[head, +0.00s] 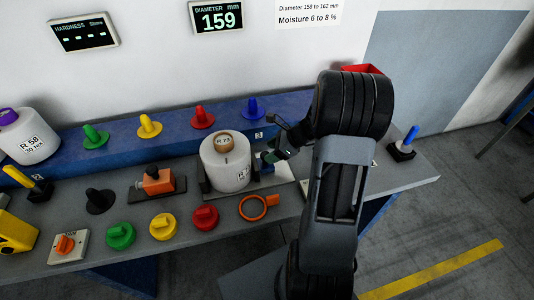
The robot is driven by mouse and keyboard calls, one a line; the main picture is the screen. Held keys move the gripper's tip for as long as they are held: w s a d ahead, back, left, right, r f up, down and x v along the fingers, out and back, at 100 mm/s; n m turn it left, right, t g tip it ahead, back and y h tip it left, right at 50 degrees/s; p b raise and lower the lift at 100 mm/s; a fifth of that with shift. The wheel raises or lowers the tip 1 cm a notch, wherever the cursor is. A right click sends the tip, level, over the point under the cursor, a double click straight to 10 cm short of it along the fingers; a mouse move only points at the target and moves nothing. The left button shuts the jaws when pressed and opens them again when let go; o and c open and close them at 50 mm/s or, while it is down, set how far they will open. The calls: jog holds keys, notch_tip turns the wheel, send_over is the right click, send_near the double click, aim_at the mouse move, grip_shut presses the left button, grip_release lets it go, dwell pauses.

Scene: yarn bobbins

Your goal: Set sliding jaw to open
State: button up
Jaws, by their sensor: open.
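A white bobbin (226,163) with a tan core labelled R 73 stands upright on a grey measuring base on the bench. A small blue part (267,157) at the bobbin's right side looks like the sliding jaw's handle; it is partly hidden. I cannot tell whether the jaw touches the bobbin. My gripper (275,143) is open, just right of the bobbin and close to the blue part. My arm hides what lies behind it. The diameter display (217,17) reads 159 mm.
An orange block (158,182) on a dark plate stands left of the bobbin. Green (120,235), yellow (163,227) and red (205,217) knobs and an orange ring (259,207) lie in front. Coloured pegs line the blue ledge behind. Bobbin R 58 (26,137) stands far left.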

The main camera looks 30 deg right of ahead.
jog(key=shift+x, duration=1.25)
jog(key=shift+c, duration=0.3)
